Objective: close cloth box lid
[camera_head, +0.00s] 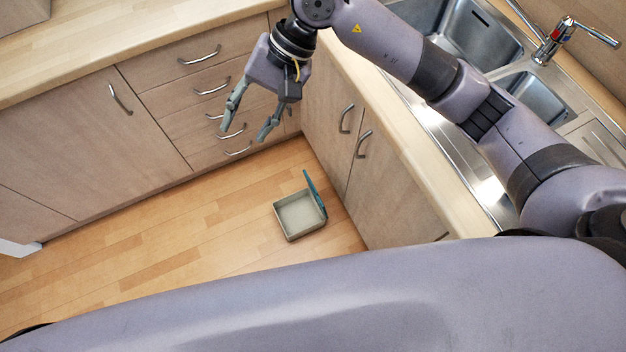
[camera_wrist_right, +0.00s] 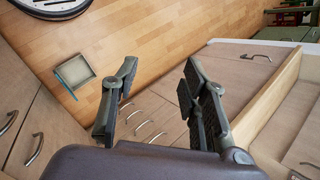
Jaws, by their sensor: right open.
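The cloth box (camera_head: 299,216) sits on the wooden floor near the sink-side cabinets, its light inside showing from above. Its teal lid (camera_head: 315,190) stands raised along the box's right edge in the head view. The right wrist view shows the box (camera_wrist_right: 75,70) at upper left, with the lid (camera_wrist_right: 64,86) as a thin dark strip on its lower left side. My right gripper (camera_head: 250,137) is open and empty, pointing down in front of the drawers, well above and apart from the box. My left gripper is not in the frames.
A corner of wooden cabinets and drawers (camera_head: 200,90) encloses the floor, with handles sticking out. The counter with the metal sink (camera_head: 470,40) lies at right under my right arm. The floor (camera_head: 180,240) left of the box is clear.

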